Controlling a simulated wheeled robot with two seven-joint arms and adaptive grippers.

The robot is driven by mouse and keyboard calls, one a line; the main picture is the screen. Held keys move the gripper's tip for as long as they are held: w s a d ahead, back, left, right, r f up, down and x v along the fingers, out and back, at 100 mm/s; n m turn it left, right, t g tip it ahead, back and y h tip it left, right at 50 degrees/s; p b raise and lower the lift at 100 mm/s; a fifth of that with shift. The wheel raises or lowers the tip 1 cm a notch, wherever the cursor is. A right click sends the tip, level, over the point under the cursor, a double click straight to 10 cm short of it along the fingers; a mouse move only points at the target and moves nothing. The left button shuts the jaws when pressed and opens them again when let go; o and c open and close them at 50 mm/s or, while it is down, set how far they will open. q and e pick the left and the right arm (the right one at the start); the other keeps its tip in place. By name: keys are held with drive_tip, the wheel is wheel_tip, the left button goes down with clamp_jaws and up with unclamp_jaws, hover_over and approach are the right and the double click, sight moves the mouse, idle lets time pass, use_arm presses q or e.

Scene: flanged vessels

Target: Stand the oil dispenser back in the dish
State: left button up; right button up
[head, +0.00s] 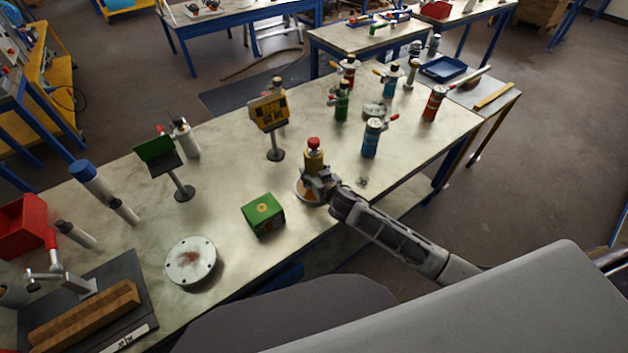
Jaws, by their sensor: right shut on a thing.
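A round orange-brown dish (307,194) with a pale rim lies under and just in front of the dispenser. The gripper covers the dispenser's base and part of the dish, so I cannot tell whether the base touches the dish. My left gripper is not in view.
A green box (263,214) and a round metal flange (191,262) lie to the left. A yellow sign on a stand (269,112) is behind the dispenser. A blue bottle (371,138) stands to the right. Bare bench top lies between them.

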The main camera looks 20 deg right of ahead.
drive_tip(key=shift+f, duration=1.8)
drive_tip(key=shift+f, duration=0.1)
drive_tip(key=o, duration=1.3)
drive_tip(key=v, duration=1.2)
drive_tip(key=shift+b, duration=0.4)
drive_tip(key=shift+s+d, duration=0.1)
drive_tip(key=shift+d, duration=0.05)
